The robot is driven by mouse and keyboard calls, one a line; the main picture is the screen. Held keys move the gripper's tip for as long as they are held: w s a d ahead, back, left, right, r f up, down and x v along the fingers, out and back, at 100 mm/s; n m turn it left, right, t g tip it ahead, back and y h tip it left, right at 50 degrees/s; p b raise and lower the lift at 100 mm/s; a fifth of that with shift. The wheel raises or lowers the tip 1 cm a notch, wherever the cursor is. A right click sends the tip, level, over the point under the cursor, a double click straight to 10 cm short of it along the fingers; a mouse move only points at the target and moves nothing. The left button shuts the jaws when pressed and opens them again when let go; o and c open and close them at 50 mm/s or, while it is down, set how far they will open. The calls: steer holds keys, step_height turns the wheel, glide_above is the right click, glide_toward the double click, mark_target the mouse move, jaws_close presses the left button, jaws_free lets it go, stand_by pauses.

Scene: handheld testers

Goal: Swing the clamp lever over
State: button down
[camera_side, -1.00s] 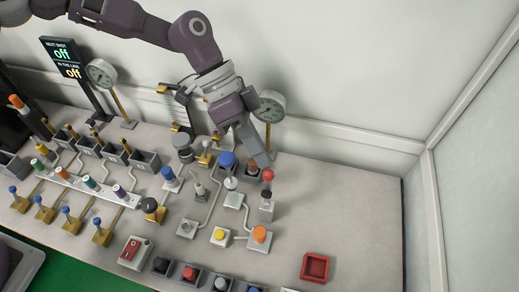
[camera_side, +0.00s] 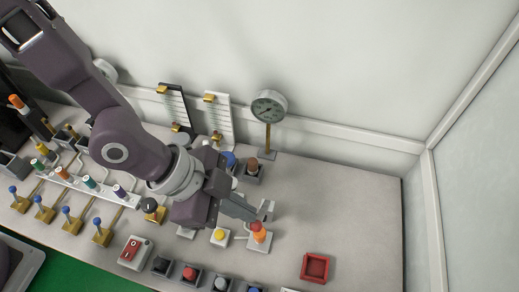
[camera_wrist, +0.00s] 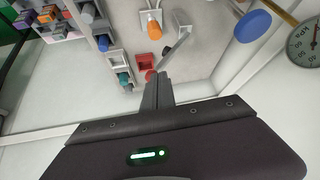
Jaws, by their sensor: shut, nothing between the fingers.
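The clamp lever (camera_side: 256,226) has a red ball end and lies over toward the front, its ball in front of or beside the orange button (camera_side: 259,238). In the wrist view the lever (camera_wrist: 173,50) is a grey bar running down-left from its base to the red ball, close to my fingertips. My gripper (camera_side: 254,215) is shut and empty, with its fingertips beside the lever. In the wrist view the shut fingertips (camera_wrist: 161,75) are next to the ball; whether they touch it I cannot tell. The lever's base is partly hidden by my gripper in the side view.
A red square tray (camera_side: 315,268) stands at the front right. A pressure gauge (camera_side: 269,107) stands behind on a post. A yellow button (camera_side: 219,236) and a red rocker switch (camera_side: 131,250) are to the left.

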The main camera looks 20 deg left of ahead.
steer(key=s+f, duration=0.6)
steer(key=f, duration=0.3)
steer(key=shift+s+f, duration=0.15)
steer(key=shift+f, duration=0.2)
steer(key=shift+f, duration=0.1)
stand_by(0.3)
